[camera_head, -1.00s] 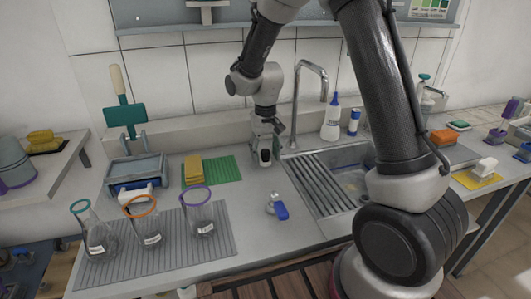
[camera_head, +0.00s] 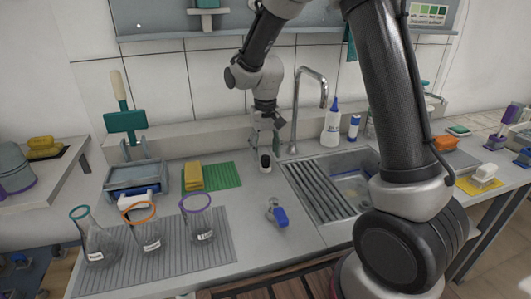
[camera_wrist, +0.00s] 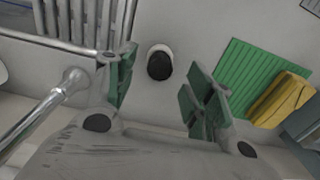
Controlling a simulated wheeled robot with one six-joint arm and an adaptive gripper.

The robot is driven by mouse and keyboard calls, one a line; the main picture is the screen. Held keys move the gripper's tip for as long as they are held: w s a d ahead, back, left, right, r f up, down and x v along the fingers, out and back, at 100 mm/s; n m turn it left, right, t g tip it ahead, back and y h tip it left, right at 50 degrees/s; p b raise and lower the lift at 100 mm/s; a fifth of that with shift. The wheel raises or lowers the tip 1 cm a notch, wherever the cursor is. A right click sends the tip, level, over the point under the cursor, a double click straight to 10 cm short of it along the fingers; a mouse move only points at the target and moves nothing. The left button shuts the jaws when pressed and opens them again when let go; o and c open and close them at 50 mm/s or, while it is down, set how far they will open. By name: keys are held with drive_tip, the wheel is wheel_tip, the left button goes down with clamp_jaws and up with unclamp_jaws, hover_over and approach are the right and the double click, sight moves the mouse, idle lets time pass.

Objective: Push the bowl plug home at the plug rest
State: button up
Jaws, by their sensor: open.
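The bowl plug (camera_head: 265,163), a small dark-topped piece with a pale rim, stands on the counter left of the sink. In the wrist view the plug (camera_wrist: 160,66) shows from above, with a pale edge behind it that may be the plug rest. I cannot tell how deep it sits. My gripper (camera_head: 266,128) is above the plug, pointing down. In the wrist view my gripper (camera_wrist: 163,88) is open, its green-padded fingers wide apart, with nothing between the pads. The plug appears beyond the fingertips, apart from them.
The sink (camera_head: 350,178) with a ribbed drainer (camera_head: 322,188) and a tap (camera_head: 312,72) is to the right. A green mat (camera_head: 225,175) with a yellow sponge (camera_head: 193,176) is left. A blue-handled piece (camera_head: 279,214) lies in front. Several flasks stand on a grey mat (camera_head: 170,260).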

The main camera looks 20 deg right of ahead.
drive_tip(key=shift+r, duration=2.25)
